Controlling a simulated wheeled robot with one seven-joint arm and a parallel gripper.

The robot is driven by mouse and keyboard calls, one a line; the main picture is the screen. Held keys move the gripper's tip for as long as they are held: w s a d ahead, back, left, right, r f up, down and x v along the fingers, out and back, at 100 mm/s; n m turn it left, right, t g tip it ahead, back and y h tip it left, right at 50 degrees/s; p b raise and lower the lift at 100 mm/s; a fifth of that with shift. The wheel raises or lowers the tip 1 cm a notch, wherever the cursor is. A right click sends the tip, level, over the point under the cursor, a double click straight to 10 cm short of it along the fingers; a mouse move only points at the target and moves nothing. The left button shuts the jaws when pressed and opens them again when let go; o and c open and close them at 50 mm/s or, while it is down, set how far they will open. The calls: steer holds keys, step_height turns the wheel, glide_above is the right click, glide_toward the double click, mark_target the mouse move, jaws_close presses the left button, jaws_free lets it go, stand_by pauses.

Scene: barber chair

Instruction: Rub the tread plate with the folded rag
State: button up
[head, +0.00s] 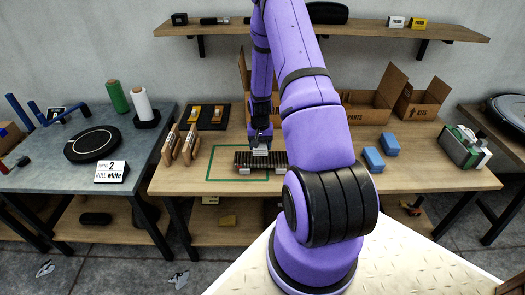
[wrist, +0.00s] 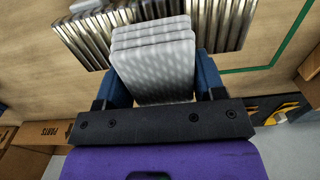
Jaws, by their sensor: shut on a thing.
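My gripper (head: 261,145) is shut on the folded rag (wrist: 155,62), a pale grey layered pad held between its two blue fingers. In the head view the rag (head: 260,152) shows as a small light patch under the fingers. The tread plate (head: 243,158) is a dark, ribbed metal piece lying on the wooden table, overlapping a green outline. In the wrist view the plate (wrist: 95,35) shows its bright ribs beyond the rag, on both sides of it. The rag is over the plate's middle. I cannot tell whether they touch.
Wooden stands (head: 180,145) are left of the green outline (head: 212,165), with a black tray (head: 207,116) behind. Blue blocks (head: 374,159) and open cardboard boxes (head: 372,108) are to the right. My arm hides part of the table.

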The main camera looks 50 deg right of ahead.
steer(key=shift+r, duration=1.6)
